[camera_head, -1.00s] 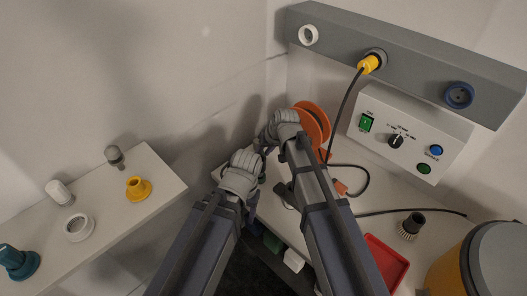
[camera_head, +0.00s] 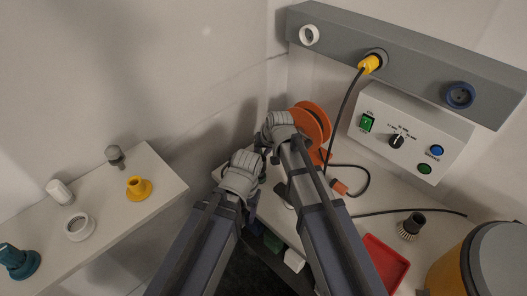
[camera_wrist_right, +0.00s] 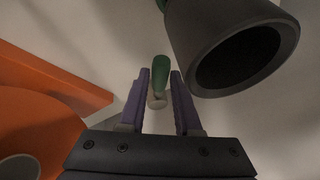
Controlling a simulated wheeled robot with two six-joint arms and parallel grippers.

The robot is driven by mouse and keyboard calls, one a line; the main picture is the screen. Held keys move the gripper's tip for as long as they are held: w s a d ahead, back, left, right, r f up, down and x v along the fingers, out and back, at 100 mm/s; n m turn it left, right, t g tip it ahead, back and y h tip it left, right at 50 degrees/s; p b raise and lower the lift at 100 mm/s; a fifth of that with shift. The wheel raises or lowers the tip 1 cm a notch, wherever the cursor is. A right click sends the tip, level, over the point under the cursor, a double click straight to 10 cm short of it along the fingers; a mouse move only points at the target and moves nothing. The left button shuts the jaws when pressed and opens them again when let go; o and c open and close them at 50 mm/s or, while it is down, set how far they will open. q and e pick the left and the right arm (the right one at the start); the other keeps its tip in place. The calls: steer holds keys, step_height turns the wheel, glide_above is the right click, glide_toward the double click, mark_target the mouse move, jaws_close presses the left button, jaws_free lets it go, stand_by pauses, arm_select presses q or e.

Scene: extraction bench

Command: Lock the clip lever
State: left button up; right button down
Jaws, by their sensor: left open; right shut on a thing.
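A green-ended lever (camera_wrist_right: 160,70) with a pale grey lower end stands between the two purple fingers of my right gripper (camera_wrist_right: 159,84) in the right wrist view. The fingers are shut on it. It looks like the clip lever; the clip itself is not clear. A wide dark tube mouth (camera_wrist_right: 238,58) is just right of the fingers. In the head view my left gripper (camera_head: 250,158) is open, close beside the right wrist (camera_head: 278,130) at the bench's left corner. Its fingertips are mostly hidden, and I cannot tell whether it touches anything.
An orange reel (camera_head: 312,118) stands just behind my right wrist; orange also fills the left of the wrist view. A black cable hangs from the yellow plug (camera_head: 369,64). A control box (camera_head: 412,135), brush (camera_head: 411,226) and red tray (camera_head: 384,262) are to the right. A shelf (camera_head: 110,235) is left.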

steer(key=shift+a+m+t+h, duration=0.2)
steer(key=shift+a+m+h, duration=0.4)
steer(key=shift+m, duration=0.5)
steer(key=shift+a+m+t+h, duration=0.2)
steer(key=shift+a+m+h, duration=0.2)
steer(key=shift+a+m, duration=0.5)
steer(key=shift+d+m, duration=0.15)
steer(key=shift+m, duration=0.15)
steer(key=c, duration=0.6)
jaws_free()
arm_select(q)
steer(key=shift+r, duration=0.1)
arm_select(e)
steer(key=shift+r, duration=0.15)
